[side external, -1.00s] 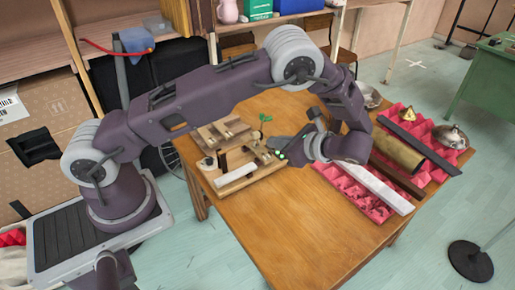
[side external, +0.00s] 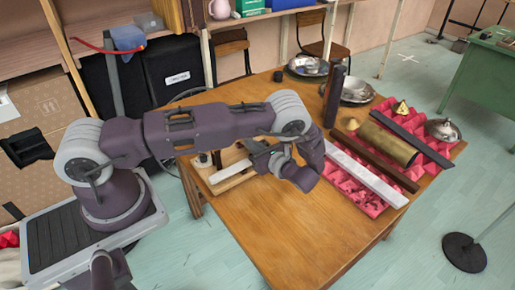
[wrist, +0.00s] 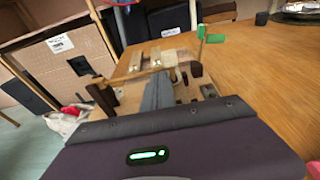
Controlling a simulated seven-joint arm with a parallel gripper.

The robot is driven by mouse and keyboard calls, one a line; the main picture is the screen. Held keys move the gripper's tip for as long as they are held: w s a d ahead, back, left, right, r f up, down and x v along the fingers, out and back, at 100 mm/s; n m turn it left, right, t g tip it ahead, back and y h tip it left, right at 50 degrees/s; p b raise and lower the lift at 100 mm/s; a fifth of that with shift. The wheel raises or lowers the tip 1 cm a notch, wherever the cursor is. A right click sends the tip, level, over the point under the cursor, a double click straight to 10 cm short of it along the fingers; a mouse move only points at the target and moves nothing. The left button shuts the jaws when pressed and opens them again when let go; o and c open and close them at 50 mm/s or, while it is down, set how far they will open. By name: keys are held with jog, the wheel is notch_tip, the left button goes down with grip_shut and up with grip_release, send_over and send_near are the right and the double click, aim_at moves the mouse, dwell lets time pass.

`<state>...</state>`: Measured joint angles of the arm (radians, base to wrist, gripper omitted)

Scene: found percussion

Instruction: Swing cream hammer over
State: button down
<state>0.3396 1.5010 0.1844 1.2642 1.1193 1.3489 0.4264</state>
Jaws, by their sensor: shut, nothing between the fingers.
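The wooden rig (side external: 218,181) stands at the left end of the table, partly hidden behind my arm. A cream-white bar (side external: 231,171), which looks like the cream hammer, lies low across it. In the wrist view the rig (wrist: 165,58) shows pale wood blocks, dark uprights and a green tab (wrist: 212,37); I cannot tell there which part is the hammer. My gripper (side external: 256,153) is low over the right side of the rig, fingers toward it. Its grey fingers (wrist: 157,92) are shut and empty. Whether they touch the rig is unclear.
Right of my arm, a white bar (side external: 365,172), brown bar (side external: 375,158), brass tube (side external: 387,144) and dark bar (side external: 412,138) lie on pink foam (side external: 367,197). A dark upright block (side external: 334,96) and metal pans (side external: 357,90) stand at the back. The front table is clear.

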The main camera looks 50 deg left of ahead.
dwell(0.4)
jog(key=shift+s+r+n+t, duration=0.1)
jog(key=shift+r+n+t, duration=0.3)
jog(key=shift+r+n, duration=0.85)
jog(key=s+r+n+t, duration=0.1)
jog(key=s+r+n, duration=0.3)
jog(key=s+n, duration=0.1)
jog(key=s+r+n+t+y, duration=0.1)
jog(key=s+r+n, duration=0.3)
jog(key=s, duration=0.4)
jog(key=shift+s+r+n+t, duration=0.2)
jog(key=shift+s+n+t, duration=0.1)
jog(key=shift+n, duration=0.55)
